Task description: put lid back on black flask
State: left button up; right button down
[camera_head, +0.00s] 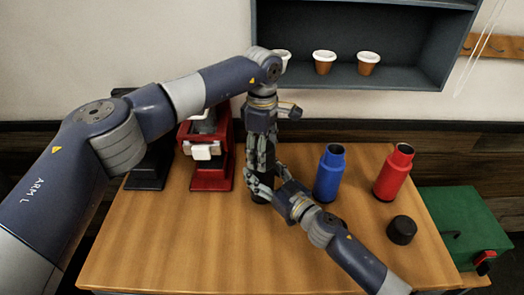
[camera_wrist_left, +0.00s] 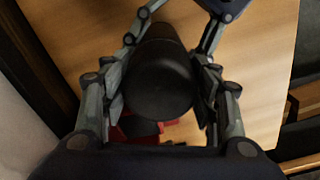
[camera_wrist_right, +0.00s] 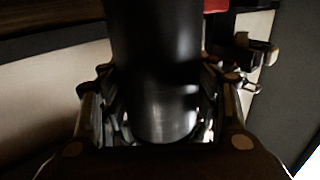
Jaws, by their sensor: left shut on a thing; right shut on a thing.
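The black flask (camera_head: 260,198) stands near the middle of the table, mostly hidden by my two grippers. My right gripper (camera_head: 258,184) is shut around its body, and the dark cylinder of the flask (camera_wrist_right: 155,60) fills the right wrist view between the fingers. My left gripper (camera_head: 262,155) points down from above and is shut on a round black lid (camera_wrist_left: 160,88) at the top of the flask. The lid looks in line with the flask. I cannot tell whether it is fully seated.
A blue flask (camera_head: 329,175) and a red flask (camera_head: 393,175) stand open to the right. A loose black lid (camera_head: 402,230) lies near them. A red brewer (camera_head: 208,160) stands left of the grippers. A shelf (camera_head: 420,75) with cups is behind. The front left table is clear.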

pick_arm(q)
jog(key=m, duration=0.7)
jog(key=shift+w+a, duration=0.1)
jog(key=m, duration=0.7)
jog(key=shift+m, duration=0.4)
jog(key=o, duration=1.3)
jog(key=shift+c, duration=0.2)
jog(key=shift+r, duration=0.1)
notch_tip(320, 180, up, 12)
jog(key=shift+f, duration=0.1)
